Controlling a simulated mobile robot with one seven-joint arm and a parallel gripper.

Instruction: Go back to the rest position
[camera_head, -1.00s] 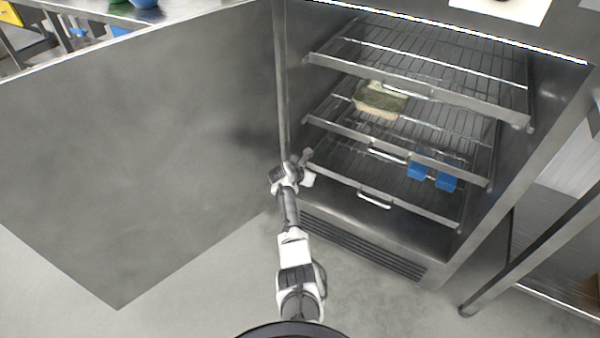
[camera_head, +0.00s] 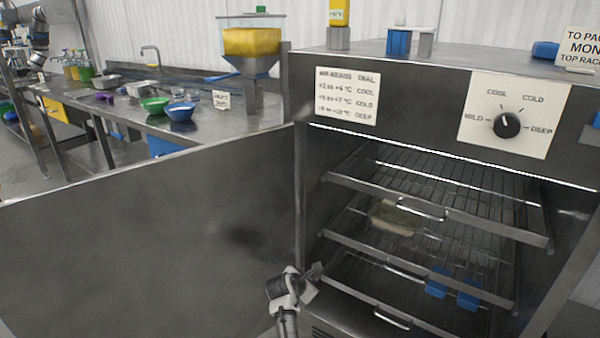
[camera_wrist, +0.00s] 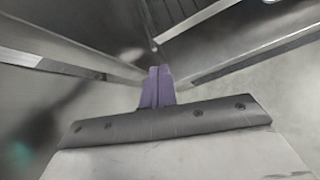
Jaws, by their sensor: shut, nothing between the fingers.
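My gripper (camera_head: 315,272) is at the bottom middle of the head view, in front of the hinge side of the open cabinet. In the wrist view its purple fingers (camera_wrist: 157,86) are together with nothing between them. The steel cabinet (camera_head: 440,95) stands open, with its door (camera_head: 150,230) swung out to the left. Most of my arm is below the frame of the head view.
Wire racks (camera_head: 440,205) hold a pale container (camera_head: 395,217) in the middle and blue blocks (camera_head: 437,282) lower down. A dial (camera_head: 507,125) is on the cabinet's front. A counter with bowls (camera_head: 180,111) and a hopper (camera_head: 251,42) stands behind the door.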

